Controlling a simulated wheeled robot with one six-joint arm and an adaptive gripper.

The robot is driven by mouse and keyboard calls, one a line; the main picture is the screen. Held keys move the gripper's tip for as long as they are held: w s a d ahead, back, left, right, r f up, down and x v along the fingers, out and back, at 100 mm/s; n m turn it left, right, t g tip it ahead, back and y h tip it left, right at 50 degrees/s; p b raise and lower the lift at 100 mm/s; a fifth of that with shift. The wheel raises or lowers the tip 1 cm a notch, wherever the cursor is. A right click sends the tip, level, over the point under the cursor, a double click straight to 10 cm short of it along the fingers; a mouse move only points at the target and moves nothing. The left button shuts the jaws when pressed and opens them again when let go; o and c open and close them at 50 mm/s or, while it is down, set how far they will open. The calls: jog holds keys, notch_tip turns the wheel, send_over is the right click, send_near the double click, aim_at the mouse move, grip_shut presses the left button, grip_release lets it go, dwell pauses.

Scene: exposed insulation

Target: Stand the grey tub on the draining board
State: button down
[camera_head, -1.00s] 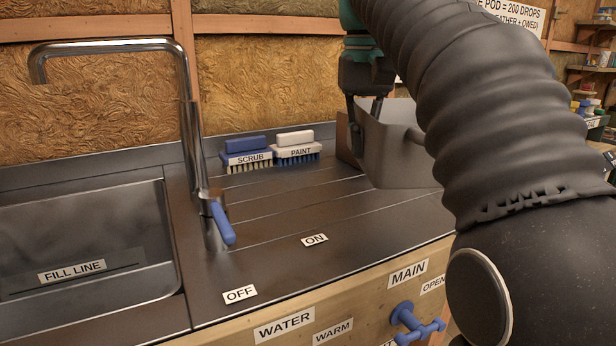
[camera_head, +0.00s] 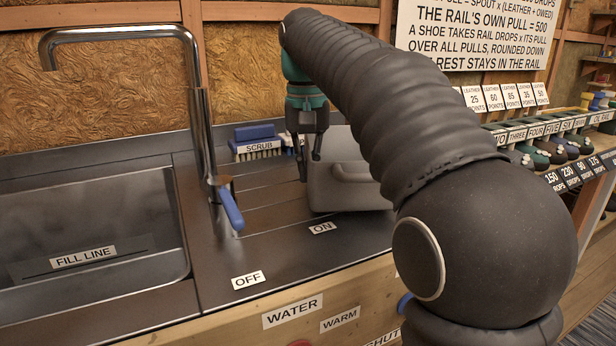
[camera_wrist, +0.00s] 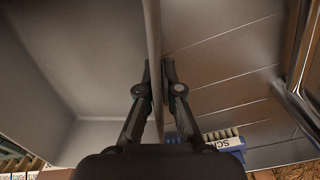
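The grey tub (camera_head: 335,185) is over the right part of the ridged draining board (camera_head: 265,225), behind the ON label. I cannot tell whether its base fully touches the board. My gripper (camera_head: 309,170) points down at the tub's left side. In the wrist view, its fingers (camera_wrist: 158,75) lie close on either side of the tub's thin wall (camera_wrist: 153,30), and it looks shut on it. The tub's interior (camera_wrist: 80,75) fills the left of that view. My arm hides the tub's right side in the head view.
The board's front left is clear.

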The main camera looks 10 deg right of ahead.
aim_at(307, 139)
jog(key=shift+f, duration=0.85)
jog(key=shift+f, duration=0.1)
jog(key=c, duration=1.3)
grip_release()
notch_tip(307, 139, up, 7)
jog(key=shift+r, duration=0.4)
